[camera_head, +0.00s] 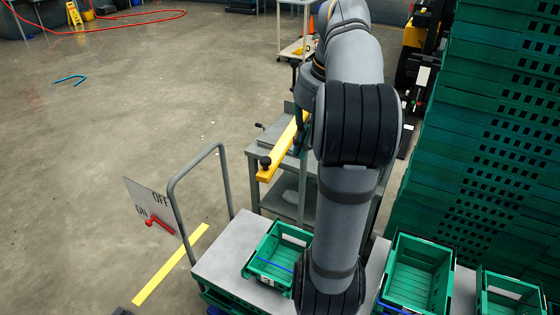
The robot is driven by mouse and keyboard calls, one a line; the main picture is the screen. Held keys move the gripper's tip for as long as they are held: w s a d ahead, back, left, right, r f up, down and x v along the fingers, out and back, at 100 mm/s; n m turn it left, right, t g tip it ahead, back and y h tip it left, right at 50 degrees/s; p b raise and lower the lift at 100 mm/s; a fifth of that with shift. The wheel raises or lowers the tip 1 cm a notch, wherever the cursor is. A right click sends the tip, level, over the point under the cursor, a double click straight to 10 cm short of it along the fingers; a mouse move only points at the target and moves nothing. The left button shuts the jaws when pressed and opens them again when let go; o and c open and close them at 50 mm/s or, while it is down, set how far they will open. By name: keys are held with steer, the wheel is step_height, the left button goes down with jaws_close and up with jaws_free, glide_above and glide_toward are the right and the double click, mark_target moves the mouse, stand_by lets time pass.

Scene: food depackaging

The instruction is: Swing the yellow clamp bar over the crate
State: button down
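The yellow clamp bar (283,148) slants above a grey stand behind the cart, with a dark knob at its near left end. Its far end passes behind my arm. A green crate (252,262) sits on the grey cart top, in front of the bar and apart from it; it looks empty apart from a blue strip across it. My arm covers the crate's right side. The bar does not lie over this crate. My gripper is hidden behind my arm, so its fingers and any contact with the bar cannot be seen.
More green crates (417,275) stand at the lower right, beside a tall stack of green crates (490,150). A grey handrail (174,200) rises at the cart's left, near an ON/OFF sign with a red lever (160,223). The floor at left is mostly clear.

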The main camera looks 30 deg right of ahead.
steer(key=w+a+f, duration=0.2)
steer(key=w+f, duration=0.2)
steer(key=shift+w+a+f+p, duration=0.2)
steer(key=shift+a+f+p, duration=0.1)
steer(key=shift+f+p, duration=0.15)
